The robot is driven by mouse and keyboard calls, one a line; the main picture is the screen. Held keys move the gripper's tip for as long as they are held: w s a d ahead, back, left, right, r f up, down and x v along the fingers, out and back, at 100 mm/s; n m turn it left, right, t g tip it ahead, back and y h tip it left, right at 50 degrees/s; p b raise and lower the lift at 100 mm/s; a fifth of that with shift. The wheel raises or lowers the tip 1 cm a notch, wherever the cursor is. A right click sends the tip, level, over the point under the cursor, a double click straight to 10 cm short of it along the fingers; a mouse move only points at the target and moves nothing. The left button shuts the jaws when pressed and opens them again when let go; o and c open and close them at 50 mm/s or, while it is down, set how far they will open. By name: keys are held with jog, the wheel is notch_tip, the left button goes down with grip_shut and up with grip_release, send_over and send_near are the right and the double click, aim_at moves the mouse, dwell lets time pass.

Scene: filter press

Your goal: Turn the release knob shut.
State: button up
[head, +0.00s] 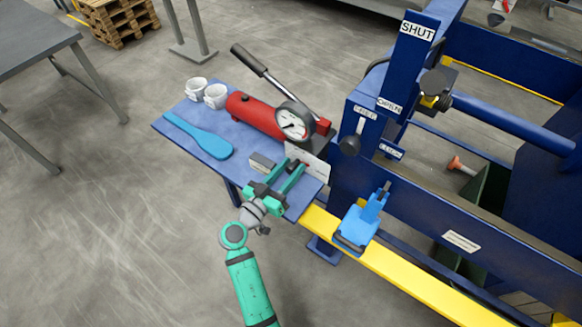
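The red hand pump (258,115) lies on the blue side table, with a round gauge (293,122) and a long black-gripped lever (249,60). My gripper (288,172) is at the pump's near end, in front of a white label plate (312,164). Its two green fingers are spread apart with a gap between them. A small dark and red part, which may be the release knob (298,164), shows at the fingertips. It is mostly hidden, so I cannot tell its turn position or whether a finger touches it.
A grey block (262,163) lies close to my gripper. The blue press frame (440,195), with a black ball-ended lever (349,144), stands right.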

jog(key=v, duration=1)
jog(key=shift+s+a, duration=0.1)
jog(key=shift+s, duration=0.05)
